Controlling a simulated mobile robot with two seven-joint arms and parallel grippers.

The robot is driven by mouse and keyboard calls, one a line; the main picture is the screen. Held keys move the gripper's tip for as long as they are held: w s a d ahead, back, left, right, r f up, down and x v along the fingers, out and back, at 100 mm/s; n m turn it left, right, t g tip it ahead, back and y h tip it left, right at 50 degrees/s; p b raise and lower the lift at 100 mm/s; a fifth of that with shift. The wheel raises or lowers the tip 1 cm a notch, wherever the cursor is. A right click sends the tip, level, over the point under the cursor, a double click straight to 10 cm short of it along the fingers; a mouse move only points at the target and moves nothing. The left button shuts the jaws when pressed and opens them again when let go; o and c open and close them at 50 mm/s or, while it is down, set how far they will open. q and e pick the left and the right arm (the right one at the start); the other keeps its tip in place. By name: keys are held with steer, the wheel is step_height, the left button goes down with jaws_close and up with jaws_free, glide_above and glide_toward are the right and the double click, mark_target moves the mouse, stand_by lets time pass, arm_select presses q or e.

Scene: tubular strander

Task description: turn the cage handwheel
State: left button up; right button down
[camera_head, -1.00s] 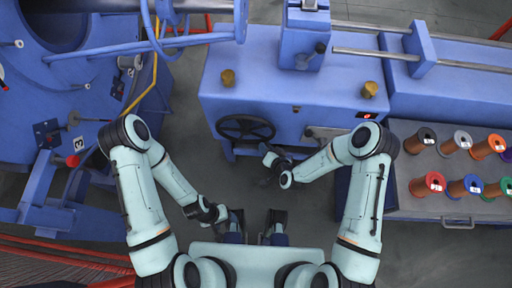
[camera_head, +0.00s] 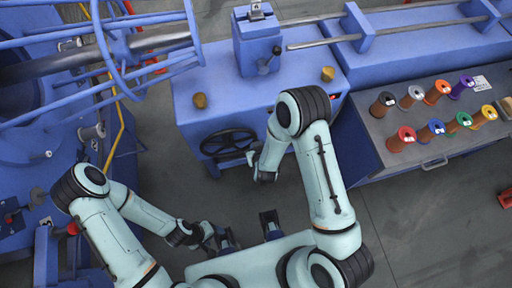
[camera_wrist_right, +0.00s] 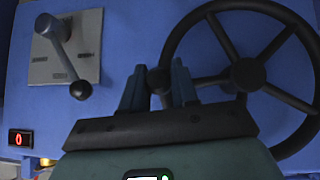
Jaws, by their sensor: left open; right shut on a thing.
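The cage handwheel (camera_head: 229,142) is a dark spoked wheel on the front of the blue machine housing. In the right wrist view, its hub and spokes (camera_wrist_right: 248,74) fill the right side. My right gripper (camera_wrist_right: 158,82) is shut on the handwheel at its left rim in that view, with a dark piece between the two fingers. In the head view, my right forearm partly hides this gripper beside the wheel's lower right. My left gripper (camera_head: 208,231) is open, low in front of my body, away from the wheel; its fingers are small in the picture.
A lever on a grey plate (camera_wrist_right: 65,55) and a small red display (camera_wrist_right: 19,137) sit left of the wheel in the wrist view. Several coloured spools (camera_head: 437,130) stand on a bench at right. The blue tubular cage frame (camera_head: 110,60) is at left. Grey floor lies between.

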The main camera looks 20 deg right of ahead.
arm_select(q)
steer(key=shift+w+a+r+p, duration=0.15)
steer(key=shift+w+r+p, duration=0.15)
steer(key=shift+r+p, duration=0.25)
steer(key=shift+w+a+r+p, duration=0.2)
steer(key=shift+w+r+p, duration=0.1)
steer(key=shift+r, duration=0.3)
steer(key=shift+w+a+r+p, duration=0.15)
steer(key=shift+w+r+p, duration=0.15)
steer(key=shift+r+p, duration=0.25)
arm_select(e)
steer(key=a+r+n+t+h, duration=0.3)
steer(key=a+r+n+h, duration=0.5)
steer(key=a+r+h, duration=0.1)
steer(key=shift+w+a+h, duration=0.2)
steer(key=shift+a+h, duration=0.5)
steer(key=shift+h, duration=0.7)
steer(key=shift+r, duration=0.1)
arm_select(q)
steer(key=shift+r, duration=0.1)
arm_select(e)
steer(key=c, duration=0.9)
jaws_free()
steer(key=shift+c, duration=0.2)
